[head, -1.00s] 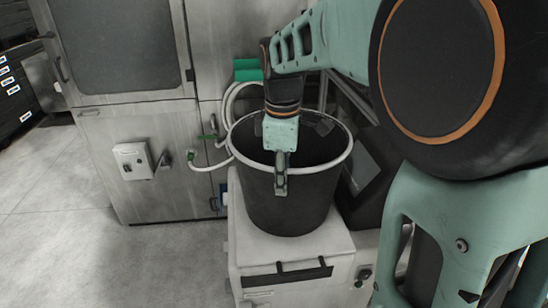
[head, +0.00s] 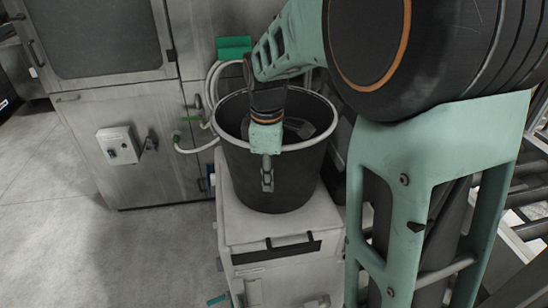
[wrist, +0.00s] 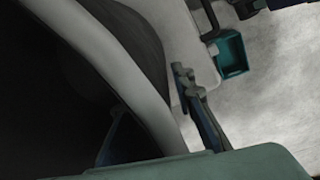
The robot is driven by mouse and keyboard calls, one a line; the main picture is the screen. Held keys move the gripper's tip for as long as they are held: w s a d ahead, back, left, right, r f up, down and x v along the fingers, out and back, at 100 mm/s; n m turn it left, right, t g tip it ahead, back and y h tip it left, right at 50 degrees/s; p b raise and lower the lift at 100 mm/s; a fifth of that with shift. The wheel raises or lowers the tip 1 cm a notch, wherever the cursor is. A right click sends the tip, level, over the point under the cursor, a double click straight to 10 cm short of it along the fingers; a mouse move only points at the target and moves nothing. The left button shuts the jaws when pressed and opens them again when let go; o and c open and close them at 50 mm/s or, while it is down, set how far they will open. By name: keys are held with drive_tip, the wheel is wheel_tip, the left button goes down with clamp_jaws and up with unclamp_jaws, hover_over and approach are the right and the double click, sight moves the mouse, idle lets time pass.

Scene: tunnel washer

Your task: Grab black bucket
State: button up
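The black bucket (head: 300,178) with a pale rim stands upright on a white box-shaped unit (head: 270,225) in the head view. My gripper (head: 267,182) points down at the bucket's near side, with one finger showing outside the wall. In the wrist view the pale rim (wrist: 135,85) runs between my two fingers (wrist: 160,110). The left finger is inside the dark bucket and the right finger is outside it. The fingers are apart, and a gap shows between the outer finger and the wall. The inner finger is hidden in the head view.
A grey metal cabinet (head: 95,110) with a switch box (head: 117,146) stands at left. Pale hoses (head: 212,90) and a green part (head: 234,47) are behind the bucket. A roller conveyor (head: 530,205) is at right. The floor at left is clear.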

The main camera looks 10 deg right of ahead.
drive_tip(key=shift+f, duration=0.2)
drive_tip(key=shift+c, duration=0.2)
clamp_jaws()
idle(0.4)
drive_tip(key=shift+w, duration=0.1)
